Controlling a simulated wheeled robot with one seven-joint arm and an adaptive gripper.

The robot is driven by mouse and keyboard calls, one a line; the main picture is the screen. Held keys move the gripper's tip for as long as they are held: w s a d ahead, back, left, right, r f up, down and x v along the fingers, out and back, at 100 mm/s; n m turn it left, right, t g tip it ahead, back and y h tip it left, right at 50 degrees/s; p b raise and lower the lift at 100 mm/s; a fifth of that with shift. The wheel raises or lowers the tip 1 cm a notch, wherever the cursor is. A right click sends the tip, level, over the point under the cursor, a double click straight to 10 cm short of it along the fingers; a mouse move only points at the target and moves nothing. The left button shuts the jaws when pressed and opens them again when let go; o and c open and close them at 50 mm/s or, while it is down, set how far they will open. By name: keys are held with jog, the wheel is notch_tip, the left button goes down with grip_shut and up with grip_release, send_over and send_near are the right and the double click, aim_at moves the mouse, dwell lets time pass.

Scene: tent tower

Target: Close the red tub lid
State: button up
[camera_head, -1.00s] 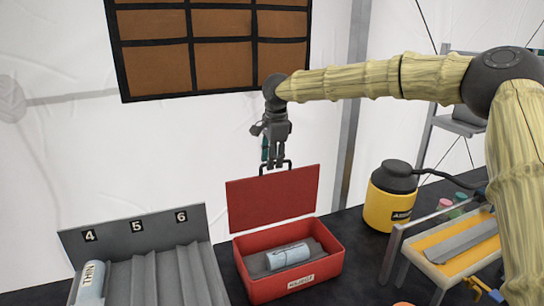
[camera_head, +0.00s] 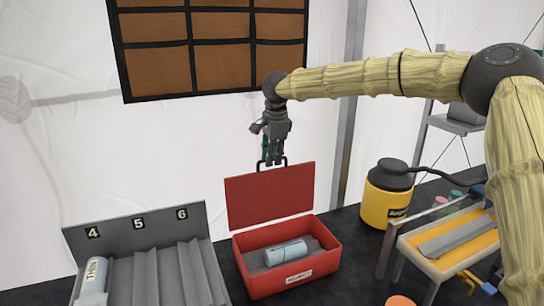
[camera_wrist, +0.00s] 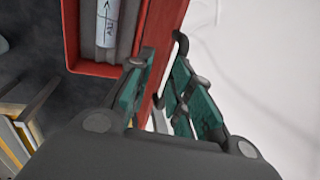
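The red tub (camera_head: 290,284) stands on the dark table with its red lid (camera_head: 270,197) raised nearly upright at the back. A grey-white cylinder (camera_head: 286,252) lies inside on a grey insert; it also shows in the wrist view (camera_wrist: 108,24). A black handle (camera_head: 272,164) sits on the lid's top edge. My gripper (camera_head: 273,160) is at this handle, pointing down. In the wrist view, its green fingers (camera_wrist: 164,80) are apart, one on either side of the red lid (camera_wrist: 172,22). The gap between them is visible; firm contact with the handle cannot be made out.
A grey ribbed rack (camera_head: 160,275) numbered 4, 5, 6 stands left of the tub, holding a cylinder labelled THIN (camera_head: 94,280). A yellow jug (camera_head: 384,205) and an orange-topped tray stand (camera_head: 435,268) are to the right. A brown panel hangs on the white wall behind.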

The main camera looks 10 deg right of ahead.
jog(key=shift+w+f, duration=0.15)
jog(key=shift+f, duration=0.35)
jog(key=shift+r, duration=0.1)
jog(key=shift+w+p+v, duration=0.25)
jog(key=shift+p+v, duration=1.6)
jog(key=shift+v, duration=0.3)
jog(key=shift+w+p+v, duration=0.25)
jog(key=shift+p+v, duration=1.65)
jog(key=shift+v, duration=0.2)
jog(key=shift+w+p+v, duration=0.3)
jog(key=shift+p+v, duration=1.55)
jog(key=shift+v, duration=0.3)
jog(key=shift+r, duration=0.2)
jog(key=v, duration=1.2)
jog(key=shift+w, duration=0.1)
